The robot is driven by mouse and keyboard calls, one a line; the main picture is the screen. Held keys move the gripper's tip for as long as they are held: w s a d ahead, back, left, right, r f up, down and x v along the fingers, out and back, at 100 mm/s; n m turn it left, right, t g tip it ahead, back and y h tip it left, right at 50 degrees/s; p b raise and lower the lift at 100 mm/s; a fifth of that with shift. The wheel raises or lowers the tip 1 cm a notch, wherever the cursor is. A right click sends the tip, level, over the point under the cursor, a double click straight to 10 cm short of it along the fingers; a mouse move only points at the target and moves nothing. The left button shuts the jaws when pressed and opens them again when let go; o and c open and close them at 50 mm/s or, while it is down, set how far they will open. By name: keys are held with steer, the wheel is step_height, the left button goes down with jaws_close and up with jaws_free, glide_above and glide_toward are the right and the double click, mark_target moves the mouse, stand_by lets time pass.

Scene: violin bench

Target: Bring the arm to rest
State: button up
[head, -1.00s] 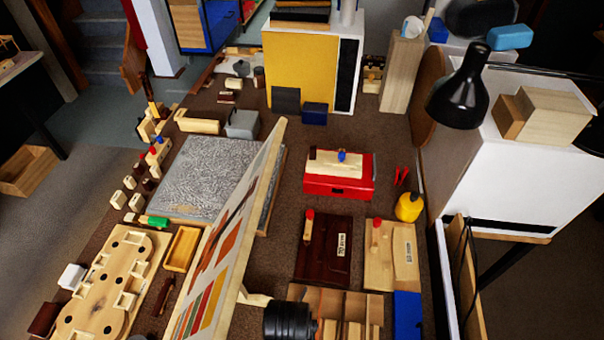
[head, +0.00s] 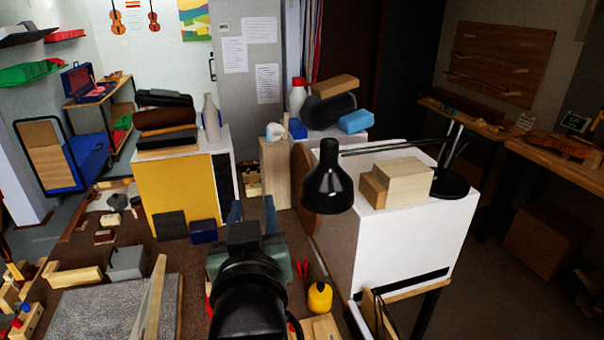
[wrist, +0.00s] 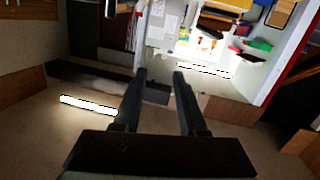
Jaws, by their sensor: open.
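My gripper (head: 254,212) is raised above the middle of the bench (head: 176,254) in the head view, with its two fingers pointing away from my body. In the wrist view, the fingers of my gripper (wrist: 159,76) stand apart with nothing between them. My arm hides part of the bench, including most of the red box seen there earlier.
A black desk lamp (head: 327,180) leans over the bench to the right of my gripper. A yellow-sided cabinet (head: 180,185) stands behind left. A white cabinet (head: 440,234) stands right, with wooden blocks (head: 402,181) on top. A yellow bottle (head: 320,297) is close to my arm.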

steer(key=s+d+r+m+t, duration=0.1)
steer(key=s+d+r+t, duration=0.1)
steer(key=r, duration=0.7)
steer(key=s+d+r+t+h, duration=0.1)
steer(key=s+r+t, duration=0.4)
steer(key=r, duration=0.5)
steer(key=s+d+r+m+t+h, duration=0.1)
steer(key=s+d+r+t, duration=0.2)
steer(key=s+r, duration=0.4)
step_height(320, 180, up, 2)
steer(key=shift+d+r+m+t, duration=0.2)
steer(key=shift+d+m+t, duration=0.1)
steer(key=shift+a, duration=0.1)
